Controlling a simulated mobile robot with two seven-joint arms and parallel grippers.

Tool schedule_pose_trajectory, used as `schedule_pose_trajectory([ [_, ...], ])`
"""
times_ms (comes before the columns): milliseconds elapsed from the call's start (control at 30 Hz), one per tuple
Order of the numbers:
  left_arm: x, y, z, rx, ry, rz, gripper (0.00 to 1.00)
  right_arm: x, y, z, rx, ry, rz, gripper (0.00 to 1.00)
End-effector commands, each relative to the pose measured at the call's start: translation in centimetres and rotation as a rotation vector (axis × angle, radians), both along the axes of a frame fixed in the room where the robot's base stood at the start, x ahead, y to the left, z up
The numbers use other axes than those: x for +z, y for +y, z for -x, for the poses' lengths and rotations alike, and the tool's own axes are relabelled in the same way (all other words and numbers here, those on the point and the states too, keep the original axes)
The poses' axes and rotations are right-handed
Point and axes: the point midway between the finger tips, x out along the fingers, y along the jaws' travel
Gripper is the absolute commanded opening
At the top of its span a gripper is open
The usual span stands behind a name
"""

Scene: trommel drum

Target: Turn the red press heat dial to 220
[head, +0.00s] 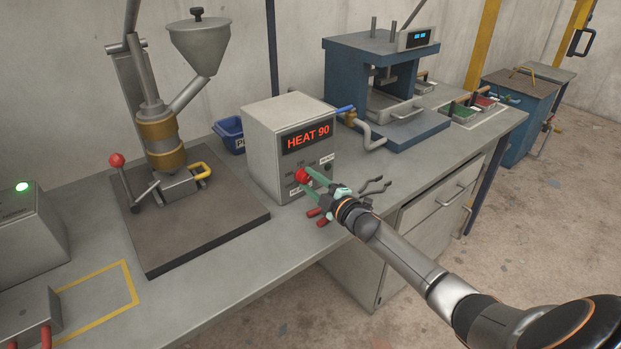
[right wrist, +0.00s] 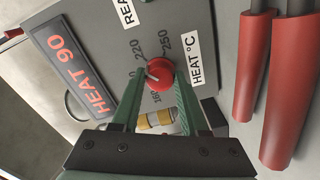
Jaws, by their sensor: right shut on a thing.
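The red heat dial (head: 302,175) is on the front of a grey control box (head: 262,150). The box's display (head: 308,137) reads HEAT 90. In the right wrist view the dial (right wrist: 160,75) has a short white pointer mark on its left part, and printed numbers such as 220, 250 and 160 surround it. My right gripper (head: 306,176) is shut on the dial, with one green finger on each side of it. The fingers (right wrist: 158,88) hide part of the scale. My left gripper is not in view.
A red-handled tool (head: 319,215) lies close beside my right gripper, in front of the box. A press with a hopper (head: 200,45) stands to the left, and a blue press (head: 375,70) to the right. The bench front (head: 215,285) is clear.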

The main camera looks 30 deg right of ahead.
Motion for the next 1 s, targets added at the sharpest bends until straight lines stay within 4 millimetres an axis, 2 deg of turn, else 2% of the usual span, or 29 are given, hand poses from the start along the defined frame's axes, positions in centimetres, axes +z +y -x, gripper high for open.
schedule_pose_trajectory([
  [400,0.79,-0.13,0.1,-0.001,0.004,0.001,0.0,-0.02,0.08,0.0,0.001,0.014,-0.176,0.0],
  [933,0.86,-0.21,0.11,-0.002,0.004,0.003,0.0,-0.03,0.1,0.0,0.002,0.015,-0.195,0.0],
  [967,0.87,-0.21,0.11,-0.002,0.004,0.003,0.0,-0.03,0.1,0.0,0.002,0.015,-0.195,0.47],
  [1000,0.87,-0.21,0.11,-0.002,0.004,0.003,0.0,-0.03,0.1,0.0,0.002,0.014,-0.195,0.52],
])
